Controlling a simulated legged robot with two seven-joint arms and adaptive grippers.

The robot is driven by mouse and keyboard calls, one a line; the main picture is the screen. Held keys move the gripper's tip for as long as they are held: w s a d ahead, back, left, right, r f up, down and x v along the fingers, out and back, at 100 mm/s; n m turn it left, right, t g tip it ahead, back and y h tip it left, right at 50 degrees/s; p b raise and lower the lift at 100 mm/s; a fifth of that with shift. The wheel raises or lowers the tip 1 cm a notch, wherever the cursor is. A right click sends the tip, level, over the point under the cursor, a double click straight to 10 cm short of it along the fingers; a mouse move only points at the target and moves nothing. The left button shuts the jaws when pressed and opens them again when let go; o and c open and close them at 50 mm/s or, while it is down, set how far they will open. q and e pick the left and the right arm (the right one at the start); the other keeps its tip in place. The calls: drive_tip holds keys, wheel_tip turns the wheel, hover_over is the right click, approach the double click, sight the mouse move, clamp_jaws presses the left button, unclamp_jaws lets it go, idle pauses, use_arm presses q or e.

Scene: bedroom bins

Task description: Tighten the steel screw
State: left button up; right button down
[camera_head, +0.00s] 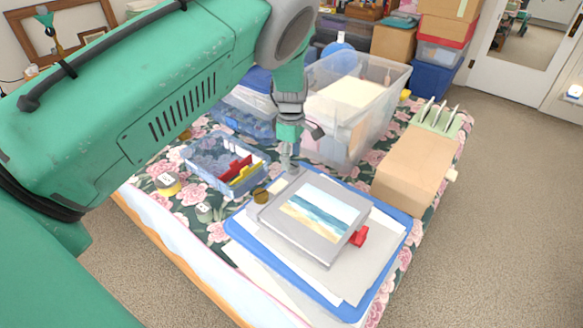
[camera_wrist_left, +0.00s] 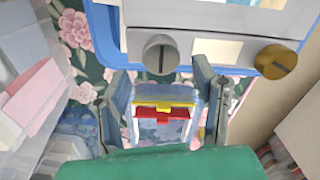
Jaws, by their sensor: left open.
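The steel screw (camera_wrist_left: 161,54) has a round grey head with one straight slot and sits at the edge of a grey press-like box (camera_head: 310,216) with a beach picture on top. In the wrist view, a brass screw (camera_wrist_left: 276,61) sits to its right on the same edge; it also shows in the head view (camera_head: 260,195). My left gripper (camera_head: 287,164) points down at the box's far edge. In the wrist view its open fingers (camera_wrist_left: 160,72) stand apart, with the steel screw's head just ahead of the gap between the tips. My right gripper is out of view.
The box lies on papers and a blue board (camera_head: 240,238) on a flowered bed. A blue bin (camera_head: 225,165) with red and yellow pieces stands left. A clear tub (camera_head: 378,112) stands behind, and a cardboard box (camera_head: 410,170) stands right. A red piece (camera_head: 358,236) lies by the box.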

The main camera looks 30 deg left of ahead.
sight(293, 165)
use_arm(q)
drive_tip(key=shift+d+f, duration=0.3)
drive_tip(key=shift+f, duration=0.4)
drive_tip(key=shift+d+f, duration=0.45)
drive_tip(key=shift+f, duration=0.1)
drive_tip(key=shift+a+f, duration=0.2)
drive_tip(key=shift+a, duration=0.45)
drive_tip(key=c, duration=1.1)
drive_tip(key=shift+w+d+r, duration=0.1)
drive_tip(key=shift+d, duration=0.3)
drive_tip(key=shift+c, duration=0.2)
drive_tip(key=shift+m+p, duration=0.3)
drive_tip(key=shift+m, duration=0.7)
drive_tip(key=m+p, duration=0.1)
drive_tip(key=m, duration=0.1)
drive_tip(key=shift+r+m, duration=0.1)
drive_tip(key=shift+m, duration=0.2)
drive_tip(key=m+p, duration=0.1)
drive_tip(key=m, duration=1)
drive_tip(key=shift+m+p, duration=0.3)
drive_tip(key=m, duration=0.4)
drive_tip(key=shift+m, duration=0.3)
drive_tip(key=shift+f+m, duration=0.2)
drive_tip(key=shift+m, duration=0.4)
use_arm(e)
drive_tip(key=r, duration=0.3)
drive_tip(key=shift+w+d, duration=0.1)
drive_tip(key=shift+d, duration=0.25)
use_arm(q)
drive_tip(key=shift+a, duration=0.1)
